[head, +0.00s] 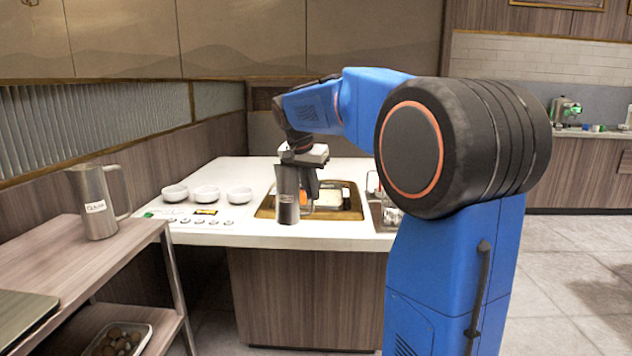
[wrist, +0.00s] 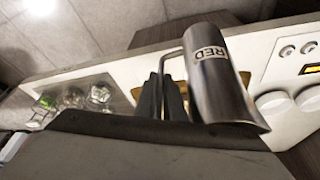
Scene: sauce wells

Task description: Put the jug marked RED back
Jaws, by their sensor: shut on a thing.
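The steel jug marked RED (wrist: 217,90) fills the middle right of the wrist view, its label readable near one end and a thin handle at its side. It also shows in the head view (head: 287,196), roughly upright in front of the tray on the white counter. My gripper (head: 309,186) is shut on its handle; in the wrist view the dark fingers (wrist: 170,100) lie beside the jug. I cannot tell whether the jug's base touches anything. Another steel jug (head: 96,203) with a label too small to read surely stands on the wooden shelf at left.
The counter (head: 240,238) has a brown-rimmed tray (head: 352,213), several white bowls (head: 207,194) and a row of small knobs. Glasses (head: 392,216) stand at its right. The wooden shelf (head: 60,250) has free room on top, and a tray of round brown items (head: 118,340) below.

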